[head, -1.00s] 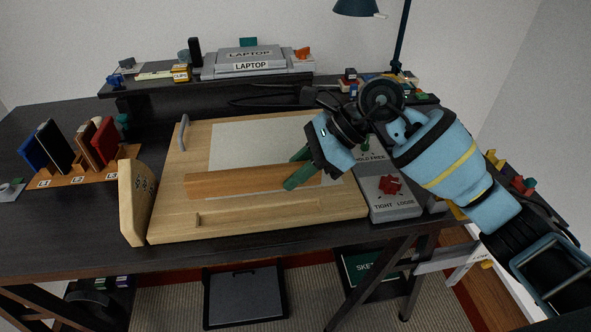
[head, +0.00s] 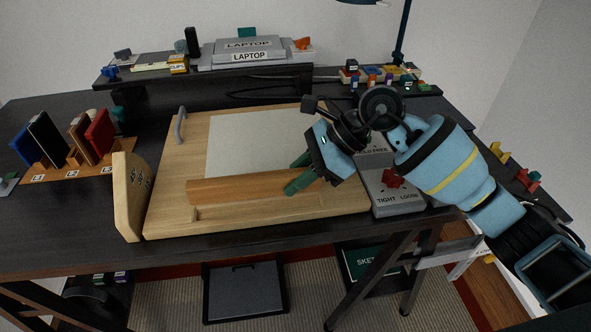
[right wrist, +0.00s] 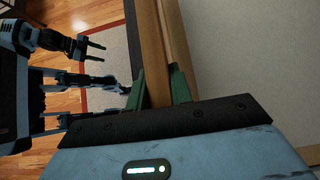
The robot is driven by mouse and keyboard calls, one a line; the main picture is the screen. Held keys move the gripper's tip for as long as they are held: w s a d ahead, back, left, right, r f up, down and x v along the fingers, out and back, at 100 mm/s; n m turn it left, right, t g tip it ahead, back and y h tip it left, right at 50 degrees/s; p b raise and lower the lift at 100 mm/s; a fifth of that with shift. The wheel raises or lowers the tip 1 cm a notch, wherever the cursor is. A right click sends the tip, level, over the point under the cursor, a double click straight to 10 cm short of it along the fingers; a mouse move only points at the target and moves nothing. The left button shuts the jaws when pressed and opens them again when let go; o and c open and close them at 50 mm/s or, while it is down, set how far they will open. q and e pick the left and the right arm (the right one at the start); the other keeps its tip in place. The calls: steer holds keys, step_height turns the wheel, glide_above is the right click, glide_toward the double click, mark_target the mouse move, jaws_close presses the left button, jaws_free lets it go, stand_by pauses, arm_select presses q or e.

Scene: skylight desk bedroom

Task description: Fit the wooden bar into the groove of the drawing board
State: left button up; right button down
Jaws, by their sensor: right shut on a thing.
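The wooden bar (head: 235,188) lies lengthwise, left to right, over the front part of the drawing board (head: 170,190). My right gripper (head: 297,178) is shut on the bar towards its right end. In the right wrist view its green fingers (right wrist: 160,88) stand on both sides of the bar (right wrist: 151,40). The groove (head: 220,214) runs along the board's front, just nearer than the bar; its right part is hard to make out. I cannot tell the bar's exact height over the board. My left gripper (right wrist: 93,51) shows in the right wrist view, empty, with its fingers apart.
A pale sheet (head: 250,140) covers the board's middle. An upright wooden panel (head: 130,195) stands at the board's left edge. A book rack (head: 85,160) stands far left; a shelf with a laptop (head: 250,57) is behind.

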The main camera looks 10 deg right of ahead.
arm_select(q)
steer(key=shift+s+f+b, duration=0.45)
steer(key=shift+f+b, duration=0.15)
steer(key=shift+f, duration=0.15)
arm_select(e)
steer(key=shift+f, duration=1.65)
arm_select(q)
steer(key=shift+d, duration=0.1)
arm_select(e)
steer(key=c, duration=1.2)
jaws_free()
steer(key=shift+o, duration=0.2)
steer(key=shift+d, duration=0.1)
steer(key=v, duration=0.6)
steer(key=shift+d+r+b, duration=0.25)
steer(key=shift+b, duration=0.1)
steer(key=shift+d+r, duration=0.35)
steer(key=shift+r, duration=0.05)
arm_select(q)
steer(key=shift+s+f+g, duration=0.25)
steer(key=shift+f+g, duration=0.05)
steer(key=shift+f, duration=0.2)
steer(key=shift+w, duration=0.1)
